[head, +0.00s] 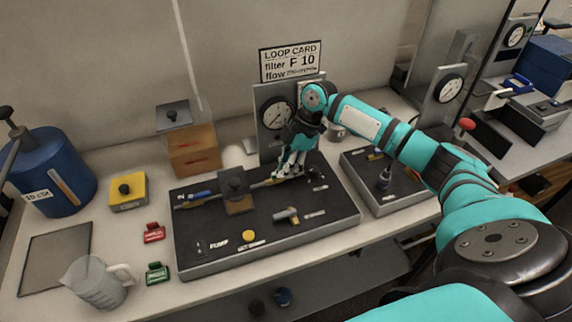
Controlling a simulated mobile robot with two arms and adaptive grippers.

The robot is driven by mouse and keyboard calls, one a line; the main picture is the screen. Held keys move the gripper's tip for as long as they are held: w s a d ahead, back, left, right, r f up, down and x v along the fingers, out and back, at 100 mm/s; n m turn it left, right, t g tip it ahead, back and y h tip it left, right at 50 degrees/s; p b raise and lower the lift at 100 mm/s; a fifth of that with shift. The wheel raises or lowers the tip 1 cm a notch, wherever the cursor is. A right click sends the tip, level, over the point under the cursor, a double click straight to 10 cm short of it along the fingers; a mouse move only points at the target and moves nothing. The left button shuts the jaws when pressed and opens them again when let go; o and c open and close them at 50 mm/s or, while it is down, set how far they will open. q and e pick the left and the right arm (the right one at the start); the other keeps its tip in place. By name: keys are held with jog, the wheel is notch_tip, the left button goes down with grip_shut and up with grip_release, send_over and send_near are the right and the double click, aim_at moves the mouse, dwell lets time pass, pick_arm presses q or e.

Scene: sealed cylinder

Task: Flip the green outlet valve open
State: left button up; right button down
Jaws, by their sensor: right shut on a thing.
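My right gripper (287,173) reaches down from the upper right to the far side of the black panel (330,222). It is shut at the right end of the pipe line, where the green outlet valve is. The valve is mostly hidden by the fingers, so its handle's angle cannot be made out. My left gripper is not in view.
A gauge stand (272,118) rises just behind the gripper. A second dark panel (393,200) with a bottle lies to the right. A grey-handled valve (287,215) and yellow button (249,235) sit at the panel's front. A jug (93,283) stands front left.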

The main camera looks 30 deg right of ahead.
jog(key=shift+r, duration=0.1)
jog(key=c, duration=1.3)
grip_release()
jog(key=shift+c, duration=0.2)
jog(key=shift+o, duration=0.3)
jog(key=v, duration=1.2)
